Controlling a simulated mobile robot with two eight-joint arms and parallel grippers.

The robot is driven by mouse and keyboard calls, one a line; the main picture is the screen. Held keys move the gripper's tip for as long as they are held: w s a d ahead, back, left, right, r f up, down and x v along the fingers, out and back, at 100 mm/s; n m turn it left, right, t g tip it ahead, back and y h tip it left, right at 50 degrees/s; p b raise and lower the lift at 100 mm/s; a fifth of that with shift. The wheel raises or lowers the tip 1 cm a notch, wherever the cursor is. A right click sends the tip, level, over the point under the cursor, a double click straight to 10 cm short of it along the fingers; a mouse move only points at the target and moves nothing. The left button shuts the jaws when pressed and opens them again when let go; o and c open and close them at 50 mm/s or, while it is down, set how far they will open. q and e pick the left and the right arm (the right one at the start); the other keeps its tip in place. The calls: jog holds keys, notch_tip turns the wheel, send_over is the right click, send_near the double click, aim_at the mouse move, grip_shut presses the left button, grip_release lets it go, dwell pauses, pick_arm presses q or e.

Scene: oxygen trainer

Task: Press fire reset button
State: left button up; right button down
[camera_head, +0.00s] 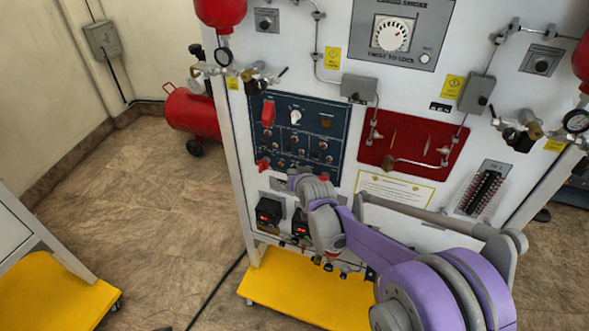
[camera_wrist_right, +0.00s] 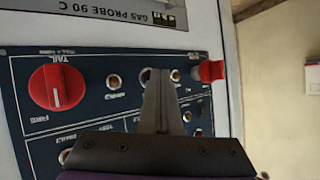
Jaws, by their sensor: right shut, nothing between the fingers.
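The dark blue control panel (camera_head: 300,125) is on the upright white trainer board. It also fills much of the right wrist view (camera_wrist_right: 90,125), where its lettering appears upside down. That view shows a large red knob (camera_wrist_right: 57,88) marked FIRE and TAIL, small round buttons (camera_wrist_right: 114,81) and a red switch cover (camera_wrist_right: 212,70). I cannot tell which button is the fire reset. My right gripper (camera_head: 293,180) is at the panel's lower edge, partly hidden by my wrist. Its fingers (camera_wrist_right: 158,88) are shut and empty, in front of the button row; contact is unclear. My left gripper is out of view.
A red panel (camera_head: 410,140) and grey boxes (camera_head: 359,87) are right of the blue panel. Two small displays (camera_head: 269,212) sit below it. A yellow base (camera_head: 290,295) juts out at the floor.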

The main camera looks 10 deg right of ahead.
jog(key=shift+s+a, duration=0.3)
jog(key=shift+s, duration=0.2)
jog(key=s+a, duration=0.1)
jog(key=s, duration=0.1)
jog(key=s+a, duration=0.1)
jog(key=s, duration=0.1)
jog(key=shift+a, duration=0.4)
jog(key=shift+s, duration=0.1)
dwell(0.5)
jog(key=s+d+f+n+g, duration=0.1)
jog(key=s+d+g, duration=0.1)
jog(key=s, duration=1.5)
jog(key=s+d+f+n+g, duration=0.1)
jog(key=s+d+g, duration=0.2)
jog(key=s, duration=1.3)
jog(key=shift+s+d+f+g+h+p, duration=0.3)
jog(key=shift+s+d+g+p, duration=0.1)
jog(key=shift+g, duration=0.6)
dwell(0.6)
